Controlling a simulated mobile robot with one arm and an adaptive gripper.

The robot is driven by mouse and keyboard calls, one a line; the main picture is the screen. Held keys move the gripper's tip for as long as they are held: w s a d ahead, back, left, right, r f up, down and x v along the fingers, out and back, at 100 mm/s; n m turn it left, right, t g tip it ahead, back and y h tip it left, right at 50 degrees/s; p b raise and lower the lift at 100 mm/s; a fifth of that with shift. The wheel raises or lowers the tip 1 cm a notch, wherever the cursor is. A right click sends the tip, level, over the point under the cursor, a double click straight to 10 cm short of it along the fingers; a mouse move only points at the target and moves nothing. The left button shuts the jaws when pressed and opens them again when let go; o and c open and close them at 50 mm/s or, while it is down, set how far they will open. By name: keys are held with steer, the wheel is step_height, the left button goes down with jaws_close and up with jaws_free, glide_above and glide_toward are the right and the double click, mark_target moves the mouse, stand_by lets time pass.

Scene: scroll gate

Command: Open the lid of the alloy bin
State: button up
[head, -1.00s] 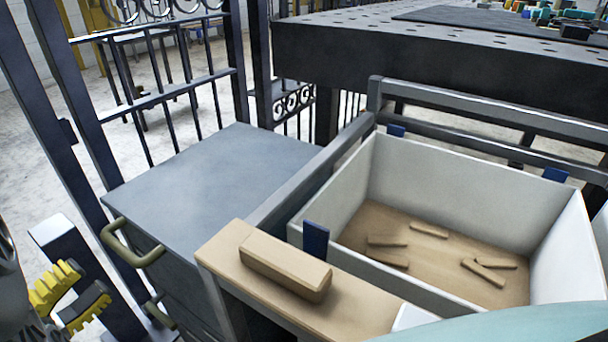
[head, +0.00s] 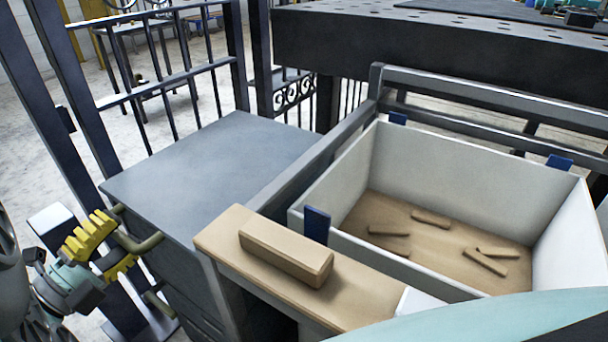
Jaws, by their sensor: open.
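A grey metal box with a flat grey top (head: 215,165) stands left of centre; I take it to be the alloy bin, and its lid lies flat and closed. An olive bar handle (head: 146,243) sticks out from the lid's front left edge. My gripper (head: 118,240) with yellow ribbed fingers is open at the left end of this handle. One finger is above the bar and the other below it. Whether either finger touches the bar I cannot tell. A second, lower handle (head: 158,302) shows on the box's front.
A wooden ledge (head: 215,240) with a tan block (head: 285,252) stands right of the box. Behind it is a white open crate (head: 470,160) with several small wooden pieces. Dark gate bars (head: 75,95) rise at the left, and a dark perforated table (head: 430,55) stands behind.

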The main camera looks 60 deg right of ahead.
jaws_close()
stand_by(0.3)
